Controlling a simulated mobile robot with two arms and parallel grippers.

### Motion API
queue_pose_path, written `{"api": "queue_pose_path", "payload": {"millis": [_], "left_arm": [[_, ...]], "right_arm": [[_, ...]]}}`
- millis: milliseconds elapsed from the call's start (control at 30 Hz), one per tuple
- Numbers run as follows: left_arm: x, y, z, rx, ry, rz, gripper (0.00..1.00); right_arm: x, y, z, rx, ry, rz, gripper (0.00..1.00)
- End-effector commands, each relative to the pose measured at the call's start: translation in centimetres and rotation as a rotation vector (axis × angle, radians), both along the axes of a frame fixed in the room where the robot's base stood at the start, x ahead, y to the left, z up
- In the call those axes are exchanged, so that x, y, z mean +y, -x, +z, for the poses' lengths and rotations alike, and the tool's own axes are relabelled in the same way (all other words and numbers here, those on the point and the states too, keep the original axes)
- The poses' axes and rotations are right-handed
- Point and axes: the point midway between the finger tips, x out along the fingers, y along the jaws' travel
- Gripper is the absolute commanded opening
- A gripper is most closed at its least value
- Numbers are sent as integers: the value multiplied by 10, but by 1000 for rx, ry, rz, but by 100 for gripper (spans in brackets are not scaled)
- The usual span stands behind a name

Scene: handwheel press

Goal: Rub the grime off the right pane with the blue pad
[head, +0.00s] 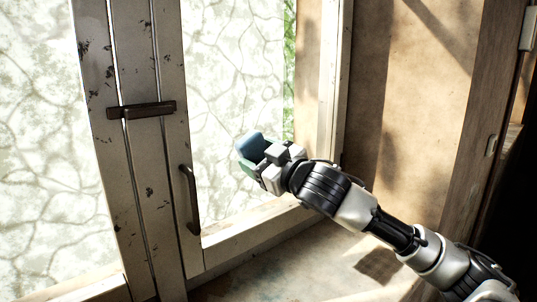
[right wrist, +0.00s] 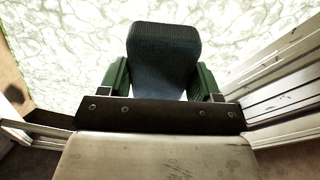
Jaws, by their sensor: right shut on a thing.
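The right pane (head: 228,95) is glass with branching, crack-like lines, and pale green shows behind it. I cannot tell the grime from the pattern seen on or through the glass. The blue pad (head: 251,145) is held in my right gripper (head: 262,162) in front of the lower part of this pane. In the right wrist view the dark blue pad (right wrist: 165,58) sits between the two green fingers of the gripper (right wrist: 163,85), which is shut on it. The pad's far face is hidden, so I cannot tell if it touches the glass. My left gripper is not in view.
A dark latch (head: 141,110) and a dark handle (head: 190,198) stick out from the worn white frame left of the pane. The sill (head: 285,265) below is clear. A wooden side wall (head: 425,90) stands close on the right. The left pane (head: 45,150) has similar lines.

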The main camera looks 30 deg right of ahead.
Motion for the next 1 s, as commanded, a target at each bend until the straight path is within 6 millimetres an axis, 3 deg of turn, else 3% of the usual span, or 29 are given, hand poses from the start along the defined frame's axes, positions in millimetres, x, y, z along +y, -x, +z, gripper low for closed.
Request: {"api": "queue_pose_path", "payload": {"millis": [667, 1000], "left_arm": [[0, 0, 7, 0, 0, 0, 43], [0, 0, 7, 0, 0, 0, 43]], "right_arm": [[43, 6, 1, 0, -2, 2, 44], [45, 6, 0, 0, 0, 0, 44]]}}
